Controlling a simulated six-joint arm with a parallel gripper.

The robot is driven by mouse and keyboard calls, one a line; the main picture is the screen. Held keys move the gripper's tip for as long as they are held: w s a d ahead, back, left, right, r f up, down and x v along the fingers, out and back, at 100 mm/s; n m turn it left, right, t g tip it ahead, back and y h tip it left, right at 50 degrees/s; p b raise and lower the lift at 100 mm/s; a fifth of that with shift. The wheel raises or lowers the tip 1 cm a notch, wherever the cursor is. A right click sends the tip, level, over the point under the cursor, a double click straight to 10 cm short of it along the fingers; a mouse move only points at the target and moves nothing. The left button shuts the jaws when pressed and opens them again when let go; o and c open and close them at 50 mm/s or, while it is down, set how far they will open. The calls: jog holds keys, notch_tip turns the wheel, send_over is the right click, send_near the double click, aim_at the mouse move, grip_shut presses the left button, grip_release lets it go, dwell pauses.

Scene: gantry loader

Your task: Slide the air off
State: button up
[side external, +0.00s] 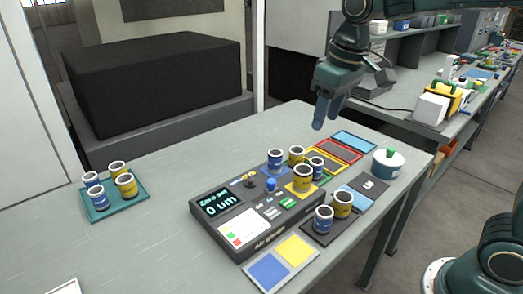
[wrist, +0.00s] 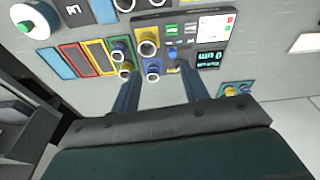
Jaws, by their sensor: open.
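The dark air gauge (side external: 236,238) lies on the bench, its display (side external: 219,202) reading "Zero set 0 um". Its panel carries a blue knob (side external: 271,186), a gold lever (side external: 250,180) and small labelled controls (side external: 271,213); the labels are too small to show which is the air slide. In the wrist view the gauge's display (wrist: 209,58) and blue knob (wrist: 172,54) show near the right finger. My gripper (side external: 320,124) is open and empty, above the bench behind the gauge and apart from it. In the wrist view its fingers (wrist: 160,72) are spread wide.
Blue and yellow rings stand on and beside the gauge, on coloured mats (side external: 334,150) and a dark plate (side external: 318,234). A teal tray (side external: 112,208) holds several more at left. A lidded pot (side external: 387,163) stands at right. The bench's left middle is clear.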

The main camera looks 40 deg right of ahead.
jog(key=g, duration=0.2)
send_over(272, 181)
notch_tip(272, 181, down, 7)
jog(key=shift+f+n, duration=0.15)
jog(key=shift+n, duration=0.25)
jog(key=shift+f, duration=0.1)
notch_tip(272, 181, down, 14)
jog(key=shift+r, duration=0.2)
grip_shut()
